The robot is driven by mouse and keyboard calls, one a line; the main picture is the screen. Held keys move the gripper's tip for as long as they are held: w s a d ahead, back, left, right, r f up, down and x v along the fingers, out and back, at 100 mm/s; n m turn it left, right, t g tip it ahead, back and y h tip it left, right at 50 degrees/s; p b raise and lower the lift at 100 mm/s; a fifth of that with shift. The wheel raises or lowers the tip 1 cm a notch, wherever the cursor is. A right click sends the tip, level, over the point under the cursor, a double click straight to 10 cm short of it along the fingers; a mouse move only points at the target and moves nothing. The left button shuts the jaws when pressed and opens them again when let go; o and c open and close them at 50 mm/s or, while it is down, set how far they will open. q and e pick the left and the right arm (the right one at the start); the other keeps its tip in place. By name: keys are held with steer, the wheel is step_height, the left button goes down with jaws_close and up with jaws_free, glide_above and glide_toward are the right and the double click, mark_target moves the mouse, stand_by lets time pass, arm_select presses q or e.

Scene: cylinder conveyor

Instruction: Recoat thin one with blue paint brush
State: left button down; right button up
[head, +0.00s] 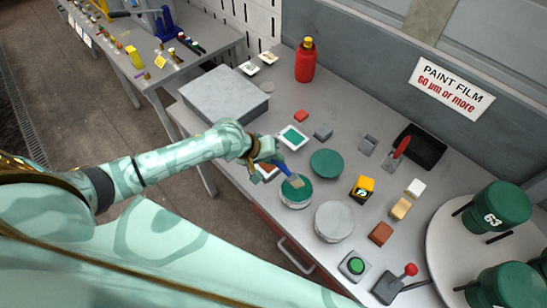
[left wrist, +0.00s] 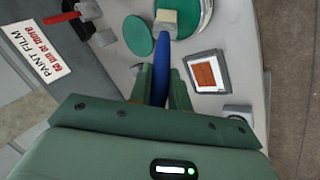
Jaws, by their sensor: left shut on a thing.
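My left gripper (head: 272,160) is shut on the blue paint brush (head: 286,170); the handle also shows between the fingers in the left wrist view (left wrist: 160,85). The brush's pale bristles (left wrist: 165,22) are over the open tin of green paint (head: 296,198); I cannot tell whether they touch the paint. A yellow and black gauge (head: 362,189) stands on the bench. My right gripper is out of view.
A green disc (head: 326,163) and a grey round tin (head: 334,221) lie close to the paint tin. A green button box (head: 355,266) and red-knobbed lever (head: 392,285) are at the front. A red bottle (head: 306,61) stands at the back, near a sign (head: 449,88) reading 60 µm or more.

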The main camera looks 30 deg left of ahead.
arm_select(q)
steer(key=shift+f, duration=0.6)
stand_by(0.6)
steer(key=shift+s+f, duration=0.1)
steer(key=shift+s, duration=0.05)
stand_by(1.8)
steer(key=shift+p, duration=0.3)
step_height(320, 180, up, 7)
steer(key=p, duration=0.9)
steer(key=shift+r, duration=0.2)
steer(key=shift+f, duration=0.1)
